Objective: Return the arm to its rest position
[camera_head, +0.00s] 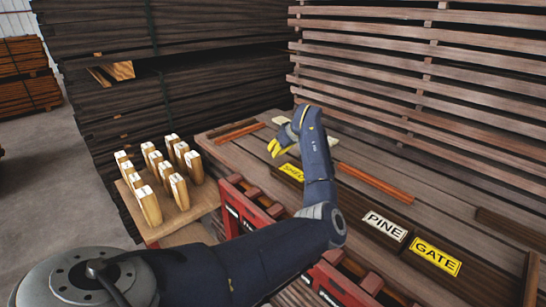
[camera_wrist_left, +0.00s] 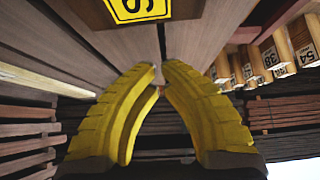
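My left arm comes in from the lower left of the head view and reaches over the workbench (camera_head: 232,152). Its yellow-fingered gripper (camera_head: 275,150) hangs above the far part of the bench, near a yellow label plate partly hidden by the arm. In the left wrist view the two ribbed yellow fingers (camera_wrist_left: 160,68) lean toward each other, with a narrow gap between the tips and nothing held. My right gripper is not in view.
The PINE sign (camera_head: 385,226) and the GATE sign (camera_head: 436,256) lie at the right. Numbered wooden blocks (camera_head: 150,205) stand on a side board at the left. A red rack (camera_head: 250,207) runs along the bench front. Stacked timber (camera_head: 200,90) closes off the back.

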